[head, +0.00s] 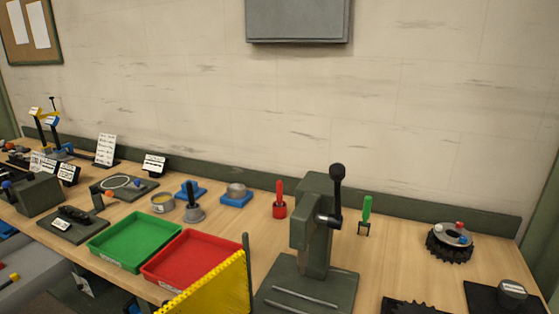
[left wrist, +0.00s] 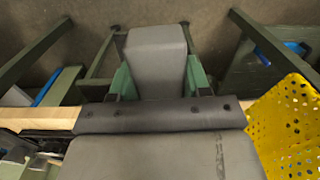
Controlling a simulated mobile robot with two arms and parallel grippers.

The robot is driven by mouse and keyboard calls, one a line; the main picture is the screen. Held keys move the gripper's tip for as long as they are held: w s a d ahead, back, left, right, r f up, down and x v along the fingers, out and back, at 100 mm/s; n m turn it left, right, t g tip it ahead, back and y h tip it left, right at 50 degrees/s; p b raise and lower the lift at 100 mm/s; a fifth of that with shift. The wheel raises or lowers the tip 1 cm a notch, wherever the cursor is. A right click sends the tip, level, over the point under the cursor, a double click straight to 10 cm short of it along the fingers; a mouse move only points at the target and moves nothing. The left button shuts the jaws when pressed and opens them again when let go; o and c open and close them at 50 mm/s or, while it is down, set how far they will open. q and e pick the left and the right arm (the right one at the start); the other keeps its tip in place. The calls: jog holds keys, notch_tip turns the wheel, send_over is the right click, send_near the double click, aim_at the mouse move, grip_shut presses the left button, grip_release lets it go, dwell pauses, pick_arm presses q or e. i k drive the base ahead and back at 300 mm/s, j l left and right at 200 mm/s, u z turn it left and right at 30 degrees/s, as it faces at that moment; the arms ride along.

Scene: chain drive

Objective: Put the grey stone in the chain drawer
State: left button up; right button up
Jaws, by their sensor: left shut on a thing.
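The grey stone (left wrist: 156,50) is a smooth grey block in the left wrist view. My left gripper (left wrist: 156,82) is shut on it, with a green finger on each side. The stone sticks out beyond the fingers, over the floor beside the wooden bench edge (left wrist: 40,119). In the head view I cannot make out the stone or the gripper's fingers. I cannot tell the chain drawer for certain; a dark piece with a white label (head: 84,285) shows partly below the bench front. My right gripper is in neither view.
On the bench stand a green tray (head: 135,241), a red tray (head: 192,258), a yellow perforated panel (head: 212,289) and a dark green press (head: 318,225). Labelled stands and small tools crowd the left. Green frame legs (left wrist: 262,40) flank the stone in the wrist view.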

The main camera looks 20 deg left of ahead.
aim_at(23, 264)
jog(key=j+u, duration=0.1)
jog(key=j, duration=0.35)
jog(key=j+u, duration=0.15)
jog(key=j, duration=0.35)
jog(key=i+j+u, duration=0.1)
jog(key=j, duration=0.35)
jog(key=j+u, duration=0.15)
jog(key=j, duration=0.3)
jog(key=i+j+u, duration=0.1)
jog(key=j, duration=0.35)
jog(key=i+j+u, duration=0.15)
jog(key=j, duration=0.3)
jog(key=i+j+u, duration=0.4)
jog(key=i+j, duration=0.8)
jog(key=i, duration=0.05)
